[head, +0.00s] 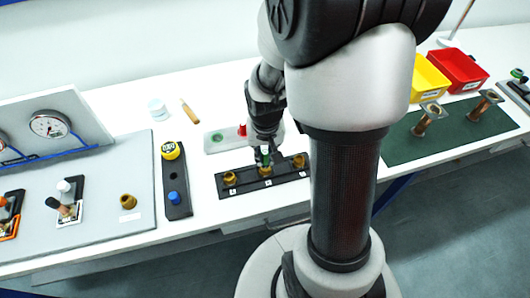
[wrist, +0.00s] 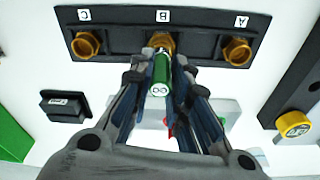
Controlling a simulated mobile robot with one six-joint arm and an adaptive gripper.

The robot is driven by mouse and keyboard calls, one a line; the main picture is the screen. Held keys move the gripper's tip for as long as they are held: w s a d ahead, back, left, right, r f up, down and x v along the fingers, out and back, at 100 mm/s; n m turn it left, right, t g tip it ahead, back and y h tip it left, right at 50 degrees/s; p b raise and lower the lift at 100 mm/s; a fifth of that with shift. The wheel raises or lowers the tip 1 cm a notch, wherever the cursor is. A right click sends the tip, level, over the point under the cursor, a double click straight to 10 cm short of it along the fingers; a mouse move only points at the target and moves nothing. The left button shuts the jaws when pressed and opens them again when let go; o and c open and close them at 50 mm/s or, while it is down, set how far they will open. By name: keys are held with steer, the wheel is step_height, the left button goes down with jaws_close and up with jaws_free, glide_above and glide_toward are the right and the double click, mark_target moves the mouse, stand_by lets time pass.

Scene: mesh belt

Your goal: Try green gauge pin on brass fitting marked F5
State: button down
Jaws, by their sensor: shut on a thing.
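My gripper (head: 264,150) is shut on the green gauge pin (wrist: 161,78), which has a white end cap with a dark mark. The pin is at the middle brass fitting (wrist: 162,42), labelled B, on a black strip. In the wrist view the pin overlaps this fitting's near edge; I cannot tell whether its tip is inside. The brass fitting labelled C (wrist: 87,44) is to the left and the one labelled A (wrist: 237,50) to the right. In the head view the strip (head: 247,188) lies near the bench's front edge. I cannot read F5 on any fitting.
A black holder (head: 176,200) with a yellow gauge and a blue knob stands left of the strip. A pale plate (head: 214,141) with a red piece is behind it. A lone brass fitting (head: 128,202) sits on the grey mat. Yellow (head: 427,80) and red (head: 458,72) bins are right.

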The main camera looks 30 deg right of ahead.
steer(key=shift+f+b, duration=0.6)
steer(key=shift+f, duration=0.2)
steer(key=shift+r, duration=0.1)
stand_by(0.8)
steer(key=shift+r+p, duration=0.6)
steer(key=shift+r, duration=0.1)
steer(key=shift+r+p, duration=2.5)
steer(key=shift+r, duration=0.55)
